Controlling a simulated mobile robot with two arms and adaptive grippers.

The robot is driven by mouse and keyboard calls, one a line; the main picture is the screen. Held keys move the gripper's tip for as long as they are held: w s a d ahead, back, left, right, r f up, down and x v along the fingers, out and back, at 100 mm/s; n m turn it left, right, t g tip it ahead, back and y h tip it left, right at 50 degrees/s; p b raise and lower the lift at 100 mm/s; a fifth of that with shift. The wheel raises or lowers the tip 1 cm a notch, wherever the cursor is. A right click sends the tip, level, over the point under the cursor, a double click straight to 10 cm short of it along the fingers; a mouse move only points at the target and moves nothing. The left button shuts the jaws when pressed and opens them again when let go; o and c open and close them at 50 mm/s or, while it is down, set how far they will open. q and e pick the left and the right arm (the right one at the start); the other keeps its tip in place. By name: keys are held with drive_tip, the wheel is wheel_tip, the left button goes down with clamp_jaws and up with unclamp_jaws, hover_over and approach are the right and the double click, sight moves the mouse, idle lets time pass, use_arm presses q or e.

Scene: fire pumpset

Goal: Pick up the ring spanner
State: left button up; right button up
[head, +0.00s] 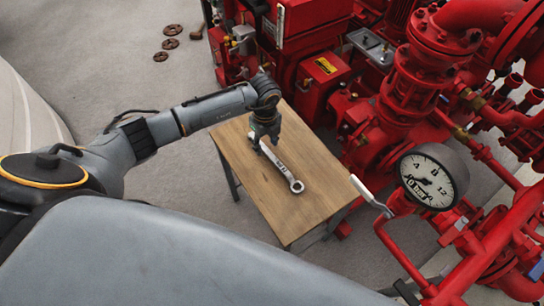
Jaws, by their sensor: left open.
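The ring spanner (283,171) is a light metal bar with a ring at its lower-right end, lying on the wooden table (306,222). My left gripper (262,143) points down over the spanner's upper-left end and hides part of that end. It is open, and I cannot tell whether its fingers touch the spanner. My right gripper is not in view.
Red pumps and pipes stand close along the table's right side, with a pressure gauge (432,181) and a grey-handled lever (371,196) near its right corner. Several rusty round parts (171,44) lie on the floor behind. The floor left of the table is clear.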

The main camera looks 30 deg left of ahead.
sight(267, 151)
use_arm(q)
wheel_tip(267, 151, down, 4)
drive_tip(key=shift+d+r, duration=0.1)
drive_tip(key=shift+r, duration=0.1)
drive_tip(key=shift+w, duration=0.1)
clamp_jaws()
drive_tip(key=shift+r, duration=0.1)
